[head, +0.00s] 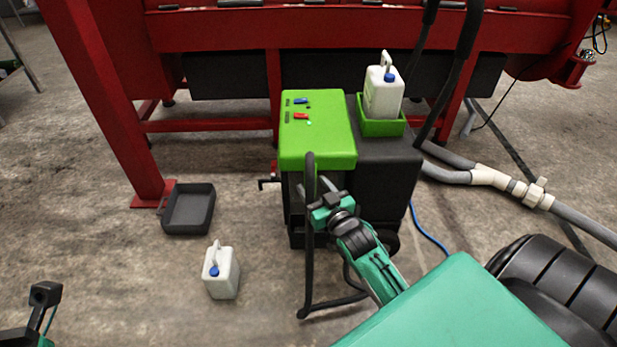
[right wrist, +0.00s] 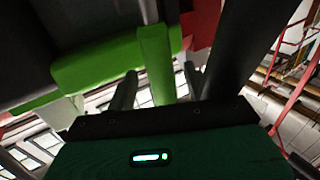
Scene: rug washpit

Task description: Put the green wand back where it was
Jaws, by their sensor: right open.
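I cannot pick out a separate green wand with certainty. In the right wrist view a narrow green strip (right wrist: 157,65) stands between my fingers; whether it is the wand or part of the machine is unclear. My right gripper (head: 315,187) is open at the front of the green-topped machine (head: 318,150), just below its lid edge. The fingers also show in the right wrist view (right wrist: 155,92). A dark bar (head: 307,245) runs down past the gripper to the floor. At the lower left edge only a dark end part of my left arm shows; its jaws cannot be made out.
A white jug (head: 384,92) stands in a green holder (head: 381,127) on the machine. Another white jug (head: 221,275) and a black tray (head: 188,210) are on the floor to the left. A red frame (head: 210,126) stands behind. Grey pipes (head: 490,178) lie at right.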

